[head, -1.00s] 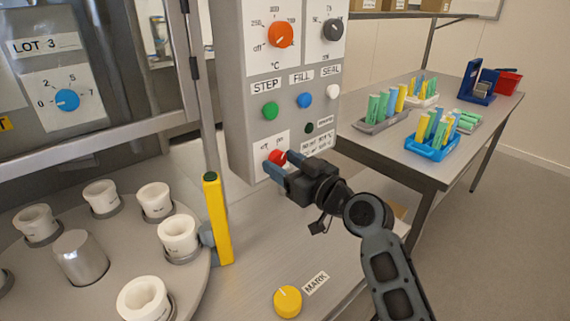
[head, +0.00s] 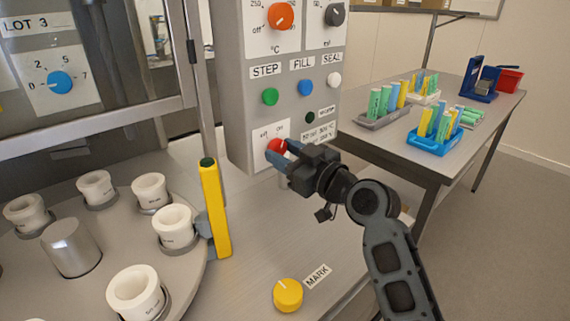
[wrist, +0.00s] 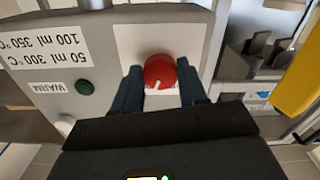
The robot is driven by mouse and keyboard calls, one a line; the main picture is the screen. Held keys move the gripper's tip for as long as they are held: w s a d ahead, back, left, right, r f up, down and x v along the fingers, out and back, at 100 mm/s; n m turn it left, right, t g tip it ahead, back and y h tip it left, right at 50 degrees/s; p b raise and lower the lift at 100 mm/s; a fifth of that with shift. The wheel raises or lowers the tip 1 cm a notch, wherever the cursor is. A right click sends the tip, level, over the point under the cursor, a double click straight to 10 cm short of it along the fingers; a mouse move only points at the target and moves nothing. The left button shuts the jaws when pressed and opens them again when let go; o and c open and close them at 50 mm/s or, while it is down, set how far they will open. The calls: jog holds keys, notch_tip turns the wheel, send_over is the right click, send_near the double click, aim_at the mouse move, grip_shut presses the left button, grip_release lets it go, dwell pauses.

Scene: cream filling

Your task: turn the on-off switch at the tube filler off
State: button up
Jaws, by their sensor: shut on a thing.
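The on-off switch is a red round knob (head: 276,146) with a white pointer line, low on the grey panel of the tube filler (head: 236,100). The off label is at its upper left and the on label at its upper right. The pointer leans up and right, toward the on side. My gripper (head: 282,153) is shut on the knob. In the wrist view the red knob (wrist: 160,71) sits between the two dark blue fingers, one on each side; the off and on labels are hidden there.
Green, blue and white buttons and an orange dial (head: 281,16) are above the switch. A yellow post (head: 214,208) and a turntable with white cups (head: 174,227) stand at the left. A yellow MARK knob (head: 288,295) is below. A side table with tube racks (head: 432,140) is at the right.

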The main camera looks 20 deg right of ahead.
jog(key=n+b, duration=0.1)
jog(key=b, duration=0.1)
jog(key=n+b, duration=0.2)
jog(key=b, duration=0.1)
jog(key=n+b, duration=0.2)
jog(key=b, duration=0.1)
jog(key=shift+d+f, duration=0.1)
jog(key=shift+f, duration=0.25)
jog(key=n+b, duration=0.3)
jog(key=shift+r+b, duration=0.15)
jog(key=shift+b, duration=0.2)
jog(key=shift+r+n+b, duration=0.15)
jog(key=shift+n+b, duration=0.6)
jog(key=shift+n, duration=0.15)
jog(key=shift+r, duration=0.1)
jog(key=o, duration=1.1)
jog(key=shift+c, duration=0.2)
